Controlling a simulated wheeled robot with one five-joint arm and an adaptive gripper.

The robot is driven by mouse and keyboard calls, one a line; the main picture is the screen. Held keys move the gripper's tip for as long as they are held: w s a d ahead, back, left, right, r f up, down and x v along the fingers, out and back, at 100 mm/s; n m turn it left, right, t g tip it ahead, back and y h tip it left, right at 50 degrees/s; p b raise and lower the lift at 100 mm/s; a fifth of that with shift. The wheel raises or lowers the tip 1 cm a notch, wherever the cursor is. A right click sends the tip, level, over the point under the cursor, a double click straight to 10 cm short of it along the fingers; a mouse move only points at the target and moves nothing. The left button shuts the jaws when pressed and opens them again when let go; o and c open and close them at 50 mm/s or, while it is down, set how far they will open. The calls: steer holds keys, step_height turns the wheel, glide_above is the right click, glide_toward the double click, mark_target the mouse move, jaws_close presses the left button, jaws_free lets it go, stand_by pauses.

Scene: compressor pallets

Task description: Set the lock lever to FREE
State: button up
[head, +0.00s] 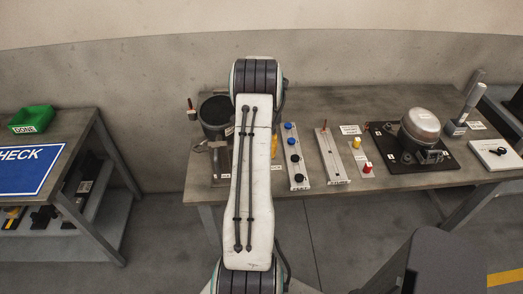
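I cannot read any label that marks a lock lever or its FREE setting. A small black lever or knob (497,151) sits on a white labelled plate (484,146) at the right end of the workbench; its setting is too small to tell. My white arm link rises through the middle of the head view and hides part of the bench. My gripper does not show.
The workbench (400,101) also bears a dark round container (214,109), a panel with blue and black knobs (297,164), yellow and red knobs, and a metal dome (421,125) on a black mat (384,148). A table at left holds a green bin (32,118) and blue CHECK board (28,168).

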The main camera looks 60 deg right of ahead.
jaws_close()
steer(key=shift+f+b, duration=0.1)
steer(key=shift+b, duration=0.35)
